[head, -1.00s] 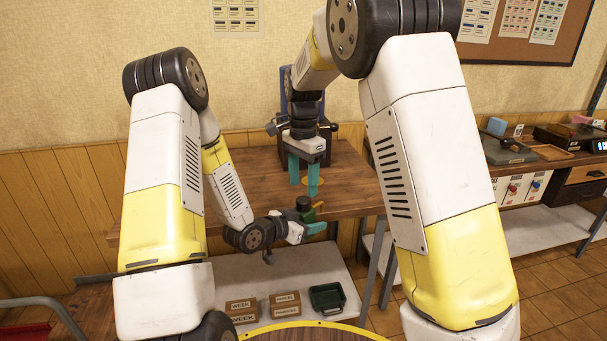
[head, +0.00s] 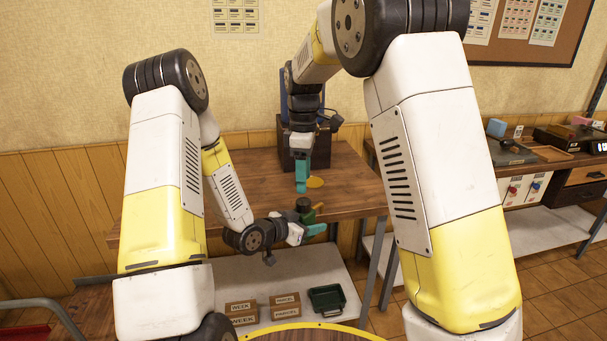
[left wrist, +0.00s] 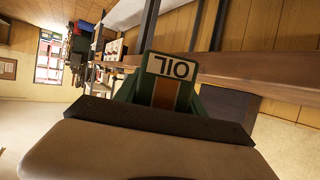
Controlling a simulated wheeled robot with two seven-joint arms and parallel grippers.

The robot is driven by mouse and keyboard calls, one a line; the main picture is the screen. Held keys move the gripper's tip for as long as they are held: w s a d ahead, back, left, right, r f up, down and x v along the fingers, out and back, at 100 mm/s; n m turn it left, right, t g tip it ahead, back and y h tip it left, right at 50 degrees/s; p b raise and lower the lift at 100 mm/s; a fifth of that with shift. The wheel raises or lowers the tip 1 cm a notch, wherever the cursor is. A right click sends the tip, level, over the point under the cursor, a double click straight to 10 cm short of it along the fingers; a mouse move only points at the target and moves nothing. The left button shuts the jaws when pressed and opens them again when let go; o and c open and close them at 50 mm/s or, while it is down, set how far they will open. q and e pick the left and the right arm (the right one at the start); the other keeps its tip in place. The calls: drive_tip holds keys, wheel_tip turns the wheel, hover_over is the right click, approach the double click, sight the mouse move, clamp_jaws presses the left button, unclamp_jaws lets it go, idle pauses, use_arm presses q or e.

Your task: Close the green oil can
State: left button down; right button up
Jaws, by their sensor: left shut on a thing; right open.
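The green oil can (left wrist: 186,107) shows in the left wrist view with a white "OIL" label, upside down in that picture. In the head view the can (head: 309,217) is small and mostly hidden by my left gripper (head: 312,231), which is shut on it in front of the table's front edge. A dark round piece (head: 303,204) shows at its top; I cannot tell whether it is a lid or how it sits. My right gripper (head: 302,177) is open, pointing down above the table, above and behind the can. Its teal fingers overlap in this view.
The wooden table (head: 350,195) carries a dark press (head: 290,150) at the back, behind my right gripper, and a yellow disc (head: 315,182). Small boxes (head: 285,306) and a green bin (head: 327,298) stand on the lower shelf. A side bench (head: 540,165) stands at the right.

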sight(303, 201)
drive_tip(key=n, duration=0.4)
drive_tip(key=shift+r, duration=0.15)
drive_tip(key=n, duration=0.4)
drive_tip(key=shift+r, duration=0.15)
drive_tip(key=shift+f, duration=4.05)
clamp_jaws()
